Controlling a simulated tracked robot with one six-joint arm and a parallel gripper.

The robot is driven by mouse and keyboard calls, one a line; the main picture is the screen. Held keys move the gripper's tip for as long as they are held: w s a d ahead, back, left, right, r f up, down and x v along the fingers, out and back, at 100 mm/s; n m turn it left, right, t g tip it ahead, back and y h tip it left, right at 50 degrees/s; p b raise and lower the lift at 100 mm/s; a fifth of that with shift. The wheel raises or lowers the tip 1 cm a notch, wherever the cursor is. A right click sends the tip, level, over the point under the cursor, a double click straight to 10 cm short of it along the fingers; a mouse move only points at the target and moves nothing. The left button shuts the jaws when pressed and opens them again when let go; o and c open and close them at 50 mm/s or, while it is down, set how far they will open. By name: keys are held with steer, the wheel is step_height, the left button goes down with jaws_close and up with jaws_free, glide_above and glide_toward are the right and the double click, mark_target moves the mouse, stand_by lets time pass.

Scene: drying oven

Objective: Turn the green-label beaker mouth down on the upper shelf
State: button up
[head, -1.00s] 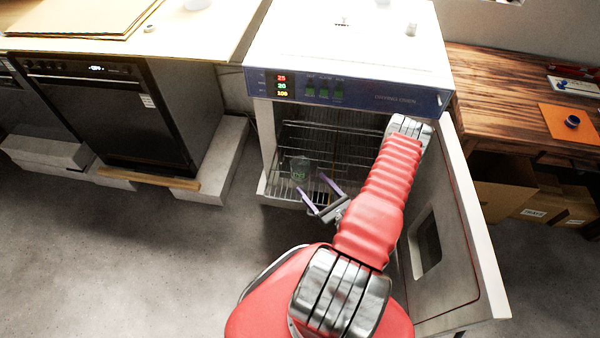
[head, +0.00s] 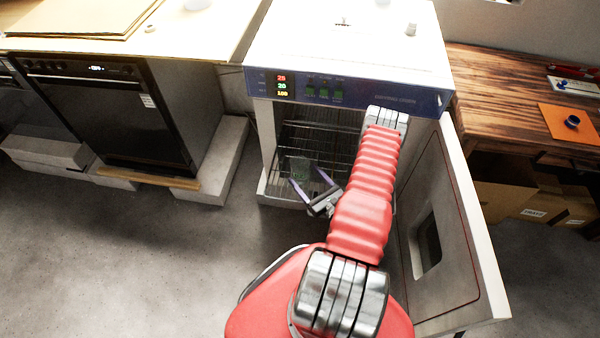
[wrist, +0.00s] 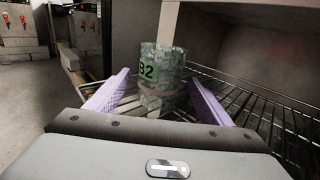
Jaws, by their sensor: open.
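In the head view the beaker (head: 301,165) is small and dim inside the open oven (head: 345,88). My gripper (wrist: 157,76) is open, with one purple finger on each side of the beaker and gaps visible between. In the head view my gripper (head: 307,178) reaches into the oven's lower front. The beaker's base is partly hidden, and I cannot tell if its mouth is open upward.
The oven door (head: 445,215) stands open to the right, close beside my arm. A wooden table (head: 500,85) with an orange mat is farther right. A black appliance (head: 110,110) stands left of the oven. The floor at front left is clear.

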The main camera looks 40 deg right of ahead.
mark_target(305, 176)
steer(key=shift+w+d, duration=0.15)
steer(key=shift+w, duration=0.8)
steer(key=shift+w+d, duration=0.1)
steer(key=shift+w, duration=0.8)
steer(key=c, duration=1.2)
steer(key=shift+o, duration=0.2)
steer(key=shift+r, duration=0.15)
step_height(305, 176, up, 10)
steer(key=shift+f, duration=0.25)
